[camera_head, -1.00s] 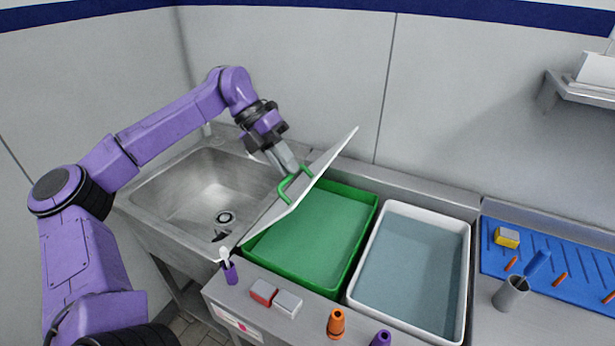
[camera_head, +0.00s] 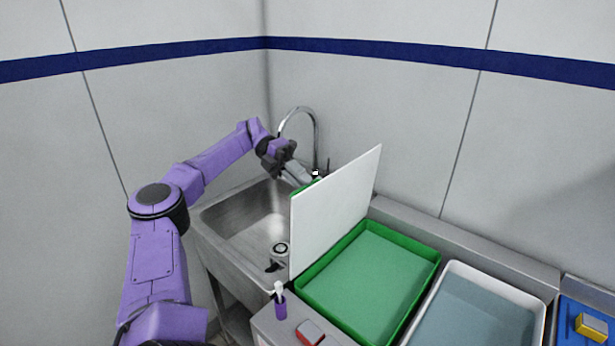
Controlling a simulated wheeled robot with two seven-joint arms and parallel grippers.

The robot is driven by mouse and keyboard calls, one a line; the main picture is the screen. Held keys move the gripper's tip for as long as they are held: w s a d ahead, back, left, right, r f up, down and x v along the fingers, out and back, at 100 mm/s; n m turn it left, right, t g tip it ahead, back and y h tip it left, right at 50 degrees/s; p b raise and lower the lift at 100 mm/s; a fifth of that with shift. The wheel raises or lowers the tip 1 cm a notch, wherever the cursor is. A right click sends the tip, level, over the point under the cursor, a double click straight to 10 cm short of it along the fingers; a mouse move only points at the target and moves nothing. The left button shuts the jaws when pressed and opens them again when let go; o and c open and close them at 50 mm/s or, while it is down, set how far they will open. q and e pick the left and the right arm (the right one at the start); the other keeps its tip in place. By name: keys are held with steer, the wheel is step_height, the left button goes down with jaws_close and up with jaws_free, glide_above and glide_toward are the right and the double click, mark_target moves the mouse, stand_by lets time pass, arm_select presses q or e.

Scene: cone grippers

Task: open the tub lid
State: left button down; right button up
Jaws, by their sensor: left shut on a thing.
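The green tub (camera_head: 428,256) stands on the counter to the right of the sink, with pale green content inside. Its white lid (camera_head: 335,213) stands steeply raised along the tub's left edge, its plain white face turned to me. A bit of the green lid handle (camera_head: 308,187) shows behind the lid's top left corner; most of it is hidden. My left gripper (camera_head: 307,180) is at that handle behind the lid, shut on it; the fingertips are partly hidden. My right gripper is not in view.
The steel sink (camera_head: 235,216) with a tall tap (camera_head: 315,135) lies left of the lid. A white tub (camera_head: 535,318) of bluish water stands to the right. A purple bottle (camera_head: 280,304) and a red-and-grey block (camera_head: 309,332) sit on the front counter.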

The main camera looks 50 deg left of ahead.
arm_select(q)
steer(key=shift+a+f, duration=0.15)
steer(key=shift+f, duration=0.25)
steer(key=c, duration=1.3)
jaws_free()
steer(key=shift+c, duration=0.2)
steer(key=shift+o, duration=0.9)
steer(key=shift+a, duration=0.2)
steer(key=shift+r, duration=0.1)
steer(key=s+d+r+b, duration=0.9)
steer(key=d+r, duration=0.1)
steer(key=r, duration=0.2)
steer(key=shift+d+r, duration=0.35)
steer(key=shift+r, duration=0.05)
